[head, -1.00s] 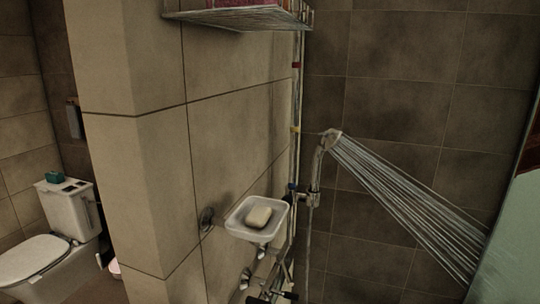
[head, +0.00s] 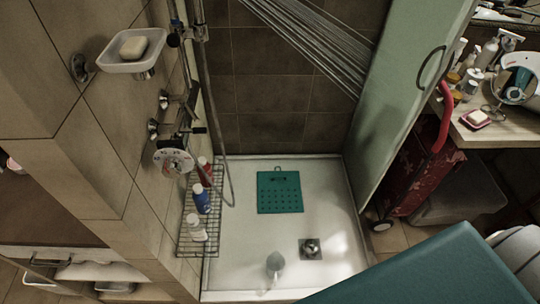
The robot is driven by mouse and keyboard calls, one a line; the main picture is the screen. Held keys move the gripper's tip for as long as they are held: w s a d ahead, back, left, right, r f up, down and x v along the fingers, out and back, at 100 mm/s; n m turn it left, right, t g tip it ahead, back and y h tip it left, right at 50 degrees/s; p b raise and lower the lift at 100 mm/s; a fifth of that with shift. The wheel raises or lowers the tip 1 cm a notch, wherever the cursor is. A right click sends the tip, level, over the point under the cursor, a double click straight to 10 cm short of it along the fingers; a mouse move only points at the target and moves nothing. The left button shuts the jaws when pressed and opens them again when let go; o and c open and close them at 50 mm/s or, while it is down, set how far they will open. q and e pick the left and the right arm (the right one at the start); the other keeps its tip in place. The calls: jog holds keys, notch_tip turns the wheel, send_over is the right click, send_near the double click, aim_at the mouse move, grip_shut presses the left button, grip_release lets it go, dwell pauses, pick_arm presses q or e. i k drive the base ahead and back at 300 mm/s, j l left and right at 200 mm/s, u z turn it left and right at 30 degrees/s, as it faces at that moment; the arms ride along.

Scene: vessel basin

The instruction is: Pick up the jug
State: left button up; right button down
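A small grey, jug-like vessel (head: 274,265) stands on the white shower tray (head: 232,262), near its front edge. It is small in the head view, so its handle and spout are hard to make out. Neither of my grippers shows in the head view.
A teal mat (head: 280,192) and a square drain (head: 311,248) lie in the tray. A wire rack (head: 186,236) with several bottles is at the left wall. An open green shower door (head: 395,110) stands at right. A large teal surface (head: 430,275) fills the lower right. Water sprays above.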

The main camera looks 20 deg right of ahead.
aim_at(276, 262)
jog(key=k+l, duration=0.4)
jog(key=k+l+z, duration=0.15)
jog(key=k+l, duration=0.2)
jog(key=k, duration=0.25)
